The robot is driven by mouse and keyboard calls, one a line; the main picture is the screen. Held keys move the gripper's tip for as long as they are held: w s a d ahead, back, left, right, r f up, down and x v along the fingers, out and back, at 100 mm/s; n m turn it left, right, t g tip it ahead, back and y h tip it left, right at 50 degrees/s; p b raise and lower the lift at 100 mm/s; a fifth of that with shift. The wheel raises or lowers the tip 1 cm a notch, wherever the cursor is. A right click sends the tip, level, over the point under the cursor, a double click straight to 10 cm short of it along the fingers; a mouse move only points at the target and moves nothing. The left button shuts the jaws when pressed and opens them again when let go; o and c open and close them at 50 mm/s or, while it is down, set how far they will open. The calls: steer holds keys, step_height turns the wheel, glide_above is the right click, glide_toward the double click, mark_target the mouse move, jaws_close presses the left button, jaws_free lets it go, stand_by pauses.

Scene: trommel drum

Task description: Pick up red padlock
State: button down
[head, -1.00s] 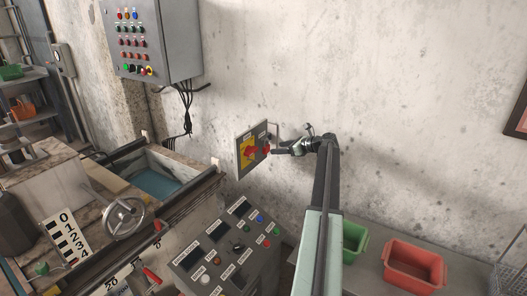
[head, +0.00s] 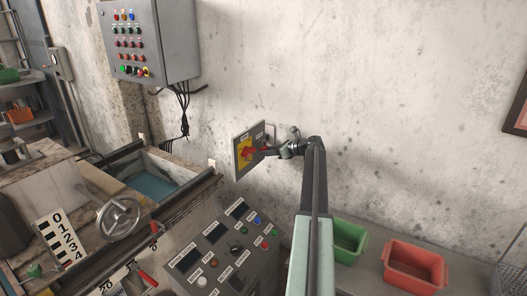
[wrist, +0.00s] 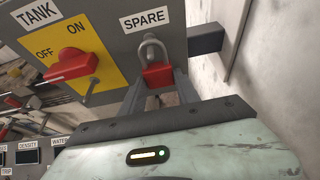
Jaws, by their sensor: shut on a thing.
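The red padlock (wrist: 157,75) is in the wrist view, below the SPARE label, with its grey metal shackle (wrist: 152,48) upward. My gripper (wrist: 160,88) is shut on the padlock's body, one finger on each side. The shackle is in front of the grey switch panel; I cannot tell whether it is still around a peg. In the head view my gripper (head: 274,151) is at the panel's right side, and the padlock is too small to make out clearly.
The grey panel (head: 239,167) carries a red rotary switch (wrist: 68,66) on a yellow plate, left of the padlock. A dark bar (wrist: 206,39) sticks out at its right. A control console (head: 224,250) stands below. Green (head: 349,257) and red (head: 414,281) bins are lower right.

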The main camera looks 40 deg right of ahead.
steer(key=shift+r, duration=0.15)
steer(key=shift+r+p, duration=0.8)
steer(key=shift+p, duration=0.2)
steer(key=s+d, duration=0.4)
steer(key=s, duration=1.3)
steer(key=shift+s+d+f, duration=0.15)
steer(key=shift+s+f, duration=0.05)
steer(key=shift+s, duration=0.05)
steer(key=shift+r, duration=0.45)
steer(key=shift+s, duration=0.15)
steer(key=shift+s+d, duration=0.25)
steer(key=shift+s, duration=0.8)
steer(key=shift+s+d, duration=0.25)
steer(key=shift+s, duration=0.75)
